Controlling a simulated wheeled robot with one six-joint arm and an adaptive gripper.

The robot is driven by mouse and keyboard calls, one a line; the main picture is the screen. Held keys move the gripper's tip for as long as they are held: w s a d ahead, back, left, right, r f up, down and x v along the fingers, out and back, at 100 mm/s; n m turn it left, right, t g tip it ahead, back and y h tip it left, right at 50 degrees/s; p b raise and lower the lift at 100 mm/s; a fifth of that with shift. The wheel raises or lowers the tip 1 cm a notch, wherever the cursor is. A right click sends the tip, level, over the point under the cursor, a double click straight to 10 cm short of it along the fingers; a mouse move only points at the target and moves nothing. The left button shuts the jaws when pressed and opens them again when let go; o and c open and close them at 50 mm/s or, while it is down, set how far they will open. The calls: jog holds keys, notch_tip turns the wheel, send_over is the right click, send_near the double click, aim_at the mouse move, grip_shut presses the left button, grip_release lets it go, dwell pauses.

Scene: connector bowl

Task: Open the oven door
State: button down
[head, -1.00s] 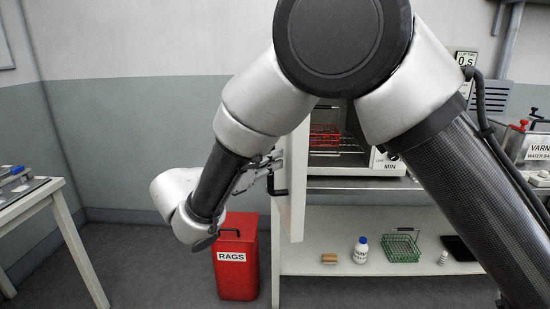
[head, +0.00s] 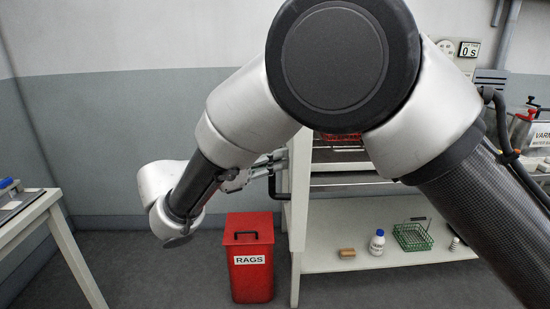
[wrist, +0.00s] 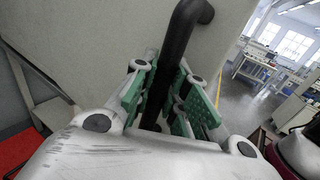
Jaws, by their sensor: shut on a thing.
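The oven door (head: 299,185) is a pale panel standing open, swung out from the oven and seen nearly edge-on in the head view. Its black handle (head: 272,186) sticks out on the left face. In the wrist view the handle (wrist: 178,50) runs between the green finger pads, against the door's pale face (wrist: 100,35). My gripper (wrist: 168,88) is shut on the handle; it also shows in the head view (head: 262,170), partly behind my arm. The oven's opening, with a red rack (head: 341,141) inside, is largely hidden by my arm.
A red RAGS bin (head: 249,281) stands on the floor just left of the door. The shelf (head: 335,214) below the oven bears a brown block, a white bottle (head: 377,242) and a green basket (head: 412,236). A table (head: 38,208) is at far left.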

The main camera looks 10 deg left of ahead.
jog(key=shift+s+a+f, duration=0.2)
jog(key=shift+a+f, duration=0.05)
jog(key=shift+a, duration=0.05)
jog(key=c, duration=1.4)
grip_release()
jog(key=shift+r, duration=0.1)
jog(key=v, duration=0.7)
jog(key=shift+s+a, duration=0.15)
jog(key=shift+a, duration=0.05)
